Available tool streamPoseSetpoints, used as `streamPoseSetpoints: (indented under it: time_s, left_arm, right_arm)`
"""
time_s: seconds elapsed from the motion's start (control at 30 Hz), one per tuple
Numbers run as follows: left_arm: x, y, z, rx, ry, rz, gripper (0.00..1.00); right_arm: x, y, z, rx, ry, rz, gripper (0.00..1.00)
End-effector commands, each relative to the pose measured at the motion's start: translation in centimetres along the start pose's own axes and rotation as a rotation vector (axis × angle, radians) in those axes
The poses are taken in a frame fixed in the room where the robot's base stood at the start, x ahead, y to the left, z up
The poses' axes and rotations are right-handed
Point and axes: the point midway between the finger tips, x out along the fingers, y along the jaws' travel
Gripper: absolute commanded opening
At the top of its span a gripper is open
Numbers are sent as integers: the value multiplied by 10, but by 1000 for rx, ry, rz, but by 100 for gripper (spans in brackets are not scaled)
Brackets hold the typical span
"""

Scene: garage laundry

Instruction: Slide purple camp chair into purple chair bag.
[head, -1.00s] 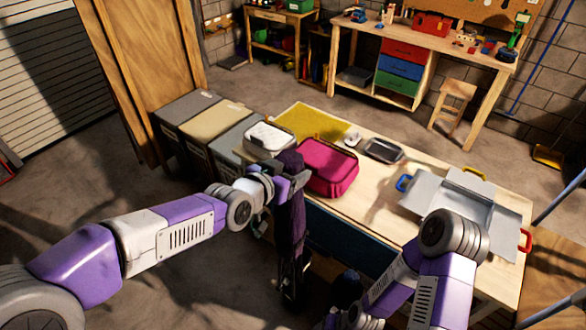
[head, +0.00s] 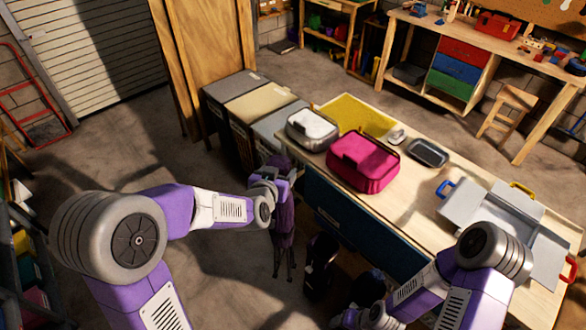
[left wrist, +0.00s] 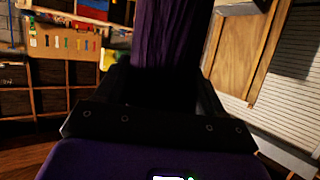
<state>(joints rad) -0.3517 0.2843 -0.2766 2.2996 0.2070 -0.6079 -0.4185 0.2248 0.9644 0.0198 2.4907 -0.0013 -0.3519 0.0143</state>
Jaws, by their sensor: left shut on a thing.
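The folded purple camp chair (head: 284,222) hangs upright in front of the table, its dark legs pointing down. My left gripper (head: 274,178) is shut on its upper part. In the left wrist view the purple fabric (left wrist: 167,35) rises between the dark fingers. A dark upright shape (head: 320,258) stands just right of the chair, in shadow, apart from its legs; I cannot tell if it is the purple chair bag. My right arm reaches down at the bottom right; its wrist (head: 375,316) is near the bottom edge and its fingertips are not clear.
Lidded bins (head: 255,104) stand behind the chair. The floor (head: 150,155) to the left is open.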

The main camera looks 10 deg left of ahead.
Motion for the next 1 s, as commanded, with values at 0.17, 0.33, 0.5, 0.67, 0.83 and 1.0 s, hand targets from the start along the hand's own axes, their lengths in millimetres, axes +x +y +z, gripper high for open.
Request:
streamPoseSetpoints:
  time_s: [0.17, 0.33, 0.5, 0.67, 0.83, 1.0]
  left_arm:
    - [6, -12, 5, -18, 8, -41, 0]
    - [10, -21, 10, -30, 10, -70, 0]
    - [10, -21, 10, -31, 9, -69, 0]
    - [10, -21, 10, -30, 9, -68, 0]
    - [10, -22, 10, -31, 9, -70, 0]
    - [18, -20, 30, -27, 10, -67, 0]
  right_arm:
    - [0, 0, 0, 0, 0, 0, 62]
    - [0, 0, 0, 0, 0, 0, 62]
    - [0, 0, 0, 0, 0, 0, 62]
    - [0, 0, 0, 0, 0, 0, 62]
    - [0, 0, 0, 0, 0, 0, 62]
    - [20, 8, -1, 0, 0, 0, 62]
